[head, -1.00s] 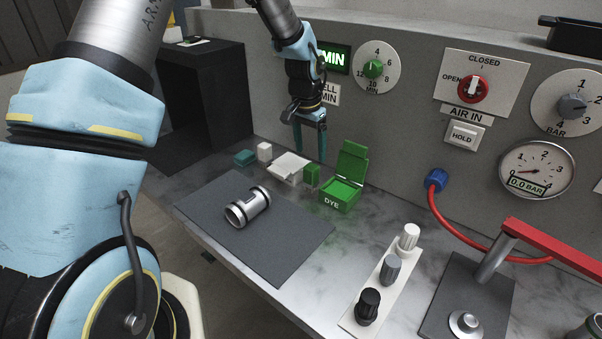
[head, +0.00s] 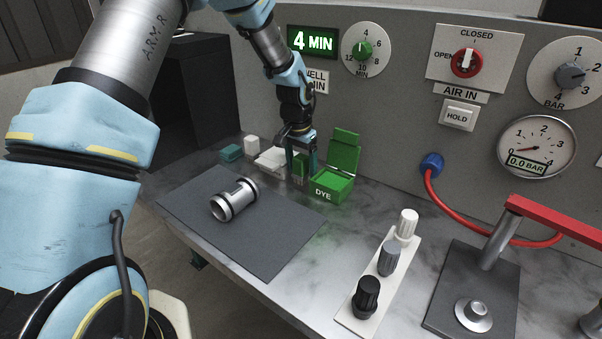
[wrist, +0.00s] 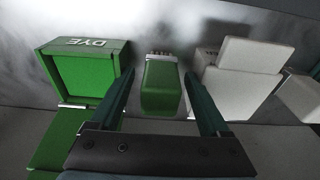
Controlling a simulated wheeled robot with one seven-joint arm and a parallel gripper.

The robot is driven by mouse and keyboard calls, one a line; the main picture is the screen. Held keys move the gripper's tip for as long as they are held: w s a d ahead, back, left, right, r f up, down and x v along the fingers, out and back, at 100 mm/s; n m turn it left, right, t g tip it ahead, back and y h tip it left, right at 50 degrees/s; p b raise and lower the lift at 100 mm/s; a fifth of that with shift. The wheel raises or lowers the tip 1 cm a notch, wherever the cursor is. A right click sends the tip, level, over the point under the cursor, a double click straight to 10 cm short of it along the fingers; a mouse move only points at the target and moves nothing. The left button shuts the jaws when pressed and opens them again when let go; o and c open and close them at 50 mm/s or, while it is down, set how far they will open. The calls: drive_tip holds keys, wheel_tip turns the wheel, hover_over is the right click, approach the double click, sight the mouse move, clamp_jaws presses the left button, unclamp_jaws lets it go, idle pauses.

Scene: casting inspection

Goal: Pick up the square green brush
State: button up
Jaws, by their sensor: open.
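The square green brush (wrist: 161,84) stands between the open green dye box and a white box in the wrist view, its bristles toward the top of the picture. In the head view the brush (head: 299,166) is partly hidden by my fingers. My gripper (wrist: 163,95) is open, with one teal finger on each side of the brush and gaps showing. It also shows in the head view (head: 301,165), low over the bench. I cannot tell whether the fingertips reach fully down beside the brush.
The green dye box (head: 327,187) with raised lid is close on the right; the white box (head: 271,160) is close on the left. A metal cylinder (head: 234,200) lies on the grey mat (head: 270,245). The panel wall (head: 400,110) rises behind.

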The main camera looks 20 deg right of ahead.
drive_tip(key=shift+c, duration=0.2)
clamp_jaws()
idle(0.3)
drive_tip(key=shift+r, duration=0.1)
wheel_tip(320, 180, up, 10)
drive_tip(key=b, duration=0.2)
drive_tip(key=shift+b, duration=0.3)
